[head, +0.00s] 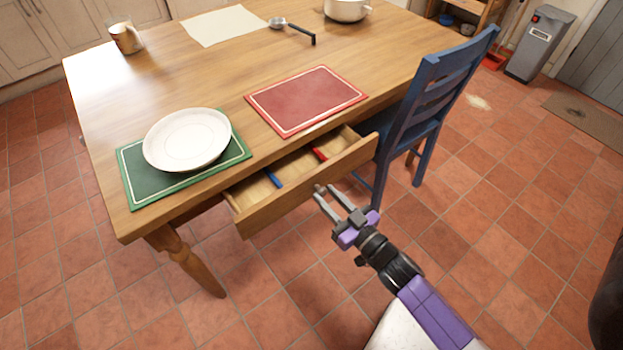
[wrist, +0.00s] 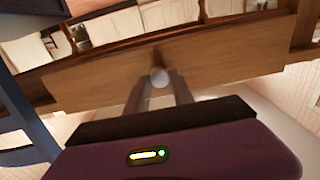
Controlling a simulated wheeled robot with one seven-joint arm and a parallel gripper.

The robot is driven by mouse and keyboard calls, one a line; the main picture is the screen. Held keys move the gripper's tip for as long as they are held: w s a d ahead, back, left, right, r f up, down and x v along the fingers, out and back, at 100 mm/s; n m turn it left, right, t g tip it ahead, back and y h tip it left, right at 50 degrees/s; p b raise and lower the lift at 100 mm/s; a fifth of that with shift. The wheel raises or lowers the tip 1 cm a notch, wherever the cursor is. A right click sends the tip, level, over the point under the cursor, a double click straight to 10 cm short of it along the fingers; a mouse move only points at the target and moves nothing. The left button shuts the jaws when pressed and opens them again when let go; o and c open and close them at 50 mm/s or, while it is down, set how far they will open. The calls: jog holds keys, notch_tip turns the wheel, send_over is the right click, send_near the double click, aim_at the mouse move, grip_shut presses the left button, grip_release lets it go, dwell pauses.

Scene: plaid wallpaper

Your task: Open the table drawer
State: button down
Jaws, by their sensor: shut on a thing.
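The table drawer (head: 308,181) is pulled out from the long side of the wooden table (head: 220,73). A blue item and a red item show inside it. My gripper (head: 321,192) is at the middle of the drawer front, on its outer side. In the wrist view the drawer front (wrist: 105,82) spans the picture, and the round knob (wrist: 159,76) sits between my two fingertips (wrist: 159,84). My gripper is shut on the knob. In the head view the fingers mostly hide the knob.
A blue chair (head: 428,95) stands close to the right end of the drawer. A white plate (head: 187,140) on a green mat (head: 133,176) and a red mat (head: 305,99) lie on the tabletop above. Tiled floor (head: 285,290) is clear in front of the drawer.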

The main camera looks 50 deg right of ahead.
jog(key=v, duration=1.2)
jog(key=shift+p, duration=0.4)
jog(key=shift+s+r, duration=0.1)
jog(key=shift+s, duration=0.05)
jog(key=c, duration=1.1)
grip_release()
jog(key=shift+v, duration=3.9)
